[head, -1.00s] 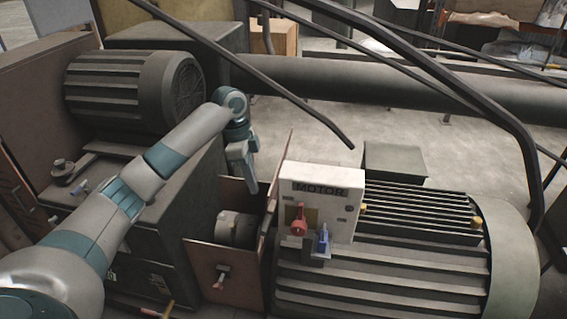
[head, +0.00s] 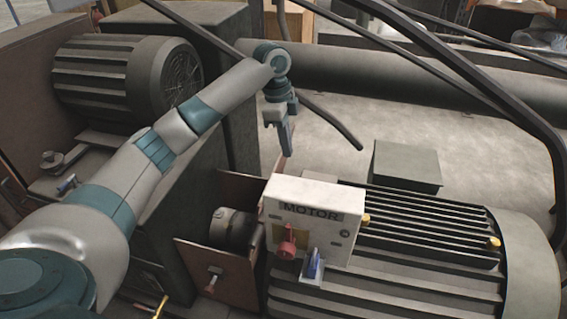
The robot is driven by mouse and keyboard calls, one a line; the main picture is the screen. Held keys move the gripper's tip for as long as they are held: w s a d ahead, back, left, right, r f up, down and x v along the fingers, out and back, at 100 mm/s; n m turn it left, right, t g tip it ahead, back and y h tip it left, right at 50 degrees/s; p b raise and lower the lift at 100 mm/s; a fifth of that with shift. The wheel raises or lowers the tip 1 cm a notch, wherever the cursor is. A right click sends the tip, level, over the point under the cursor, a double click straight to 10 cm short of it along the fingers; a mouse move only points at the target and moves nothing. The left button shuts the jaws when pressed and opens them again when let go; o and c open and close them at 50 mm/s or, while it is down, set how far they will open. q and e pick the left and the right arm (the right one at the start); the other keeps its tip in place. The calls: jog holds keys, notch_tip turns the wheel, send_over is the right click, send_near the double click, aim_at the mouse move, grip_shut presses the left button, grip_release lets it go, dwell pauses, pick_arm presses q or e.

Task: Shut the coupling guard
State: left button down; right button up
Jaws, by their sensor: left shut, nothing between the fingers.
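The coupling guard shows as brown panels around the grey cylindrical coupling (head: 235,229), between the dark housing and the motor. Its front panel (head: 225,277) carries a small latch handle (head: 213,282). A thin panel (head: 281,166), seen nearly edge-on, stands up on the motor side, partly hidden by the motor's white box. The guard is open at the top, with the coupling exposed. My left gripper (head: 287,151) is shut and empty, pointing down just above and behind the upright panel's top. Whether it touches the panel I cannot tell. My right gripper is not in view.
The white MOTOR box (head: 318,210) with a red lever (head: 287,242) and a blue lever (head: 313,264) sits on the ribbed motor (head: 400,285). A dark bent rail (head: 490,95) crosses the right side. Bare floor (head: 345,110) lies behind.

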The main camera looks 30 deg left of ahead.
pick_arm(q)
notch_tip(320, 180, down, 10)
jog(key=d+p, duration=0.2)
jog(key=p, duration=0.3)
jog(key=a, duration=0.1)
jog(key=a+p, duration=0.1)
jog(key=a, duration=0.1)
jog(key=s+a+r+p, duration=0.1)
jog(key=shift+s+a+r, duration=0.1)
jog(key=shift+a, duration=0.1)
dwell(0.5)
